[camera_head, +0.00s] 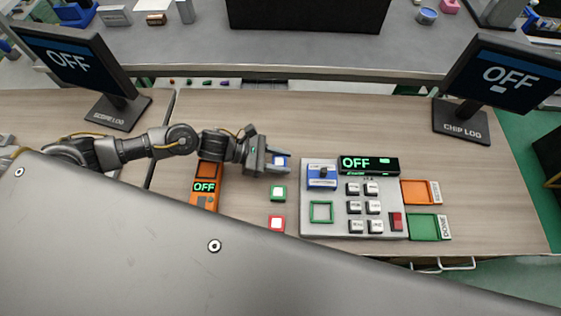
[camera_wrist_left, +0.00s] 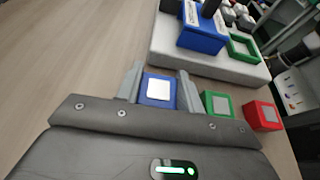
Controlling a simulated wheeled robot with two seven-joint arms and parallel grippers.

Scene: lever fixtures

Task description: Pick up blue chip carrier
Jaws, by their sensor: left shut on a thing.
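The blue chip carrier (camera_wrist_left: 158,91), a blue square frame with a white chip, sits between the fingers of my left gripper (camera_wrist_left: 158,84) in the left wrist view. The fingers are shut on its two sides. In the head view, my left gripper (camera_head: 275,161) reaches in from the left, and the blue carrier (camera_head: 281,160) shows partly behind its fingers. I cannot tell whether the carrier touches the table. The green carrier (camera_head: 278,193) and the red carrier (camera_head: 276,223) stand in a row nearer to me. My right gripper is not in view.
A grey tester panel (camera_head: 336,229) with a blue lever fixture (camera_head: 321,177), an empty green frame and several buttons stands to the right. Orange (camera_head: 420,192) and green (camera_head: 428,227) trays lie beyond it. An orange meter (camera_head: 205,186) is below my left arm. Two monitors flank the table.

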